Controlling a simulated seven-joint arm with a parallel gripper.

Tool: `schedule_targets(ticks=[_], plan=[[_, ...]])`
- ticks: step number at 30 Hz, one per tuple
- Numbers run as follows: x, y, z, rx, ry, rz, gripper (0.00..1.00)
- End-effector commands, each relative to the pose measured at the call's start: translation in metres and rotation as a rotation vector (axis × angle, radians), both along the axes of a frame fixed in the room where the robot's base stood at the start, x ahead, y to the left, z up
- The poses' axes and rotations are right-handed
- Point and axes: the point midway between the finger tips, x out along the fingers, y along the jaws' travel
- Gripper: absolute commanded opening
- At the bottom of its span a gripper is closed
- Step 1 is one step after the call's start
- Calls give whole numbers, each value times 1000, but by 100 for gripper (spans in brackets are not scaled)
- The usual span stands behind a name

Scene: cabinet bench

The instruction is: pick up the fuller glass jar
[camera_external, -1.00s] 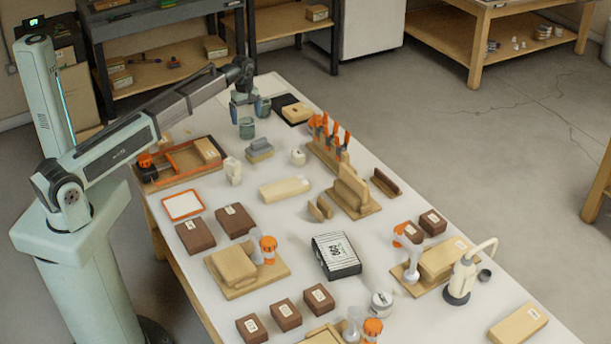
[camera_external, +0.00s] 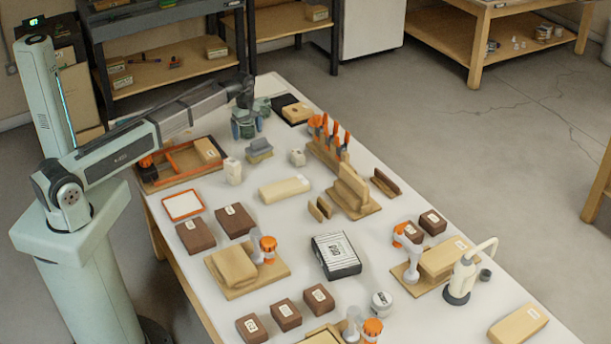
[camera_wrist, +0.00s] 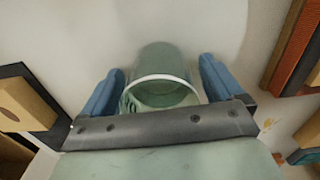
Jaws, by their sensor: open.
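A greenish glass jar (camera_wrist: 160,65) with a pale rim stands between the two blue fingers of my gripper (camera_wrist: 160,88) in the wrist view. The fingers are open, one on each side of the jar, with a visible gap on both sides. In the external view my gripper (camera_external: 248,126) is low over the far end of the bench, its fingers around the jar, which they mostly hide. How full the jar is cannot be told. I cannot make out a second jar clearly.
An orange-edged tray (camera_external: 177,181) lies to the left of the gripper. A black board (camera_external: 283,101) with a wooden block is to its right. A grey-green sponge-like block (camera_external: 259,150) and a white bottle (camera_external: 233,171) stand nearby in front.

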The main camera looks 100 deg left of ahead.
Motion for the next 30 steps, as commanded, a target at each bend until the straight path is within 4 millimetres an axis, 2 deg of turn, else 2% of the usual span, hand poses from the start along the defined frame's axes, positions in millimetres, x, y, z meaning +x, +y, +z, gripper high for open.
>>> schedule_targets(ticks=[2, 21, 30], plan=[[0, 0, 0, 0, 0, 0, 90], [0, 0, 0, 0, 0, 0, 29], [0, 0, 1, 0, 0, 0, 28]])
